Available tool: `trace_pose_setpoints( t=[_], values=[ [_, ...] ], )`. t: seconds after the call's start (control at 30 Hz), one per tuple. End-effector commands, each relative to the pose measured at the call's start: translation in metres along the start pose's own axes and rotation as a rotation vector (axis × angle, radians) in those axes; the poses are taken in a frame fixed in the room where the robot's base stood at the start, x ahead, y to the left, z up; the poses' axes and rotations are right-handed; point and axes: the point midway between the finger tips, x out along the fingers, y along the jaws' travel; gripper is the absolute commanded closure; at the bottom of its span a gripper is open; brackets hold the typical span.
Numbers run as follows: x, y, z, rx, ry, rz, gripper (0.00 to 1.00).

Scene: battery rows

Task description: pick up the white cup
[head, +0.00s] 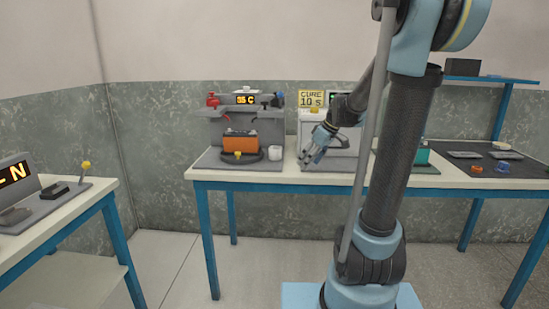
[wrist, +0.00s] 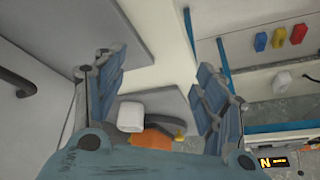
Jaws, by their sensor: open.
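The small white cup (head: 275,153) stands on the grey base of the station with the orange battery, at its right front corner. In the wrist view a white rounded thing (wrist: 130,116), which looks like the cup, shows low between the fingers, closer to the left one. My gripper (head: 312,152) is to the right of the cup in the head view, apart from it and pointing down and left. In the wrist view my gripper (wrist: 155,72) has its two blue fingers spread wide, with nothing held between them.
The orange battery (head: 240,142) sits left of the cup, below a display reading C. A white machine with a yellow CURE sign (head: 312,99) stands behind my gripper. The white table (head: 300,179) has a narrow bare front strip. Another table (head: 62,214) is at the left.

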Motion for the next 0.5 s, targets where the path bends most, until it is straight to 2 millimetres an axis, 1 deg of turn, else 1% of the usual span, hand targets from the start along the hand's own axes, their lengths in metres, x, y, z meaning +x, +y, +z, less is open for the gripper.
trace_pose_setpoints(
  t=[0.03, 0.1, 0.2, 0.33, 0.5],
  values=[
    [0.006, 0.011, -0.012, -0.035, 0.015, -0.009, 0.35],
    [0.012, 0.022, -0.026, -0.084, 0.037, -0.021, 0.35],
    [0.021, 0.035, -0.042, -0.142, 0.062, -0.033, 0.35],
    [0.029, 0.046, -0.054, -0.193, 0.085, -0.042, 0.35],
    [0.035, 0.050, -0.064, -0.219, 0.097, -0.046, 0.35]
  ],
)
